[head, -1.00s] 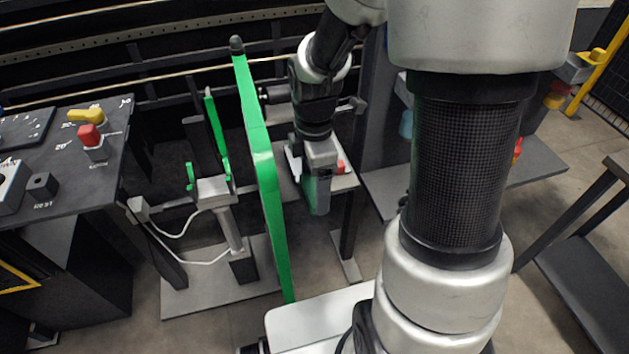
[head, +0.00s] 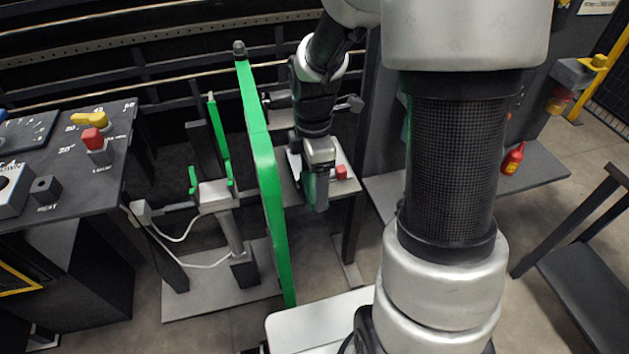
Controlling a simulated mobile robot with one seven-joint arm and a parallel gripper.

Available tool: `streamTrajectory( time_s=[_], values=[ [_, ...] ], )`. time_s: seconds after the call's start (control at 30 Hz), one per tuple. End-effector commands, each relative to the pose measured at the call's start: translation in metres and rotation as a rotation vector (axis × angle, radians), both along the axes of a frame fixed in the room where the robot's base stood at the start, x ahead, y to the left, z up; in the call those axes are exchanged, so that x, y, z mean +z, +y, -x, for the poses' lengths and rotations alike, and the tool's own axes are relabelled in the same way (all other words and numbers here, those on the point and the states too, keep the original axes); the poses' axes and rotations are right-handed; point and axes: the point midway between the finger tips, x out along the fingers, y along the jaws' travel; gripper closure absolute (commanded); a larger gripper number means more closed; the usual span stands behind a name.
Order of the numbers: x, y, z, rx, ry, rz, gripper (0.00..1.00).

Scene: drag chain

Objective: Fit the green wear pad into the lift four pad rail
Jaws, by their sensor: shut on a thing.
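My gripper (head: 317,204) points down in the middle of the head view, just right of a long upright green bar (head: 265,165) with a dark cap. It is shut on the green wear pad (head: 306,188), of which only a dim green strip shows beside the fingers. The fingers are small and dark here, and most of the pad is hidden. Left of the bar, a slim green upright (head: 217,128) and short green brackets (head: 193,180) stand on a grey pedestal (head: 231,232). I cannot tell which part is the lift four pad rail.
A pale tray with a red block (head: 341,172) lies behind my gripper on a grey shelf. A bench (head: 70,150) with yellow and red knobs stands at left. A red bottle (head: 512,158) stands on a shelf at right. The long green bar stands close to my arm.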

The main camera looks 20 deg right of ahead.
Motion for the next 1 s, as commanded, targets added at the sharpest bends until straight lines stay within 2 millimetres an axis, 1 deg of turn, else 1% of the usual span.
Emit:
streamTrajectory(
  time_s=[1.0],
  values=[
    [0.0,0.0,-0.026,0.0,-0.001,0.0,0.58]
  ],
)
